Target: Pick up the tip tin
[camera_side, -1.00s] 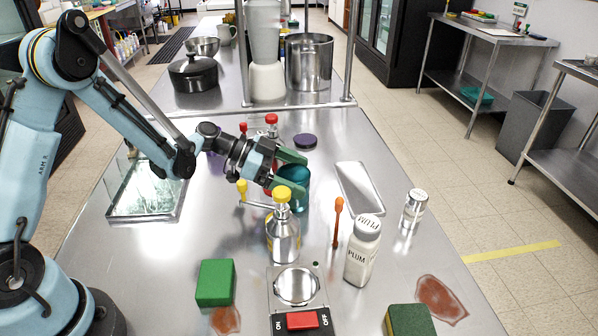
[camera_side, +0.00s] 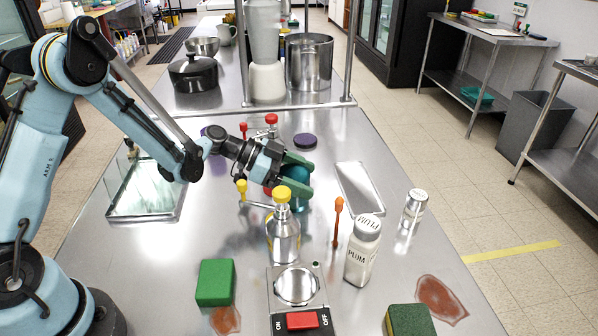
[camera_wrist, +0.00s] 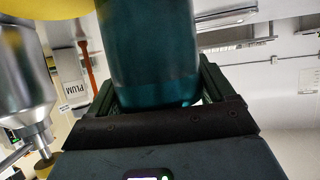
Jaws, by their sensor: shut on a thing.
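A teal cylindrical tin (camera_side: 288,184), which I take for the tip tin, stands mid-table behind the yellow-capped pump bottle (camera_side: 284,238). My gripper (camera_side: 298,180) has its green fingers shut on the tin, one on each side. In the wrist view the tin (camera_wrist: 150,55) fills the space between the two fingers (camera_wrist: 155,95). The fingers hide part of the tin in the side view, and I cannot tell whether its base is off the table.
A PLUM bottle (camera_side: 362,252), an orange utensil (camera_side: 337,225) and a silver canister (camera_side: 413,209) stand to the right. A metal tray (camera_side: 358,187) lies behind them. A green block (camera_side: 215,283) and a red switch (camera_side: 302,320) are in front.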

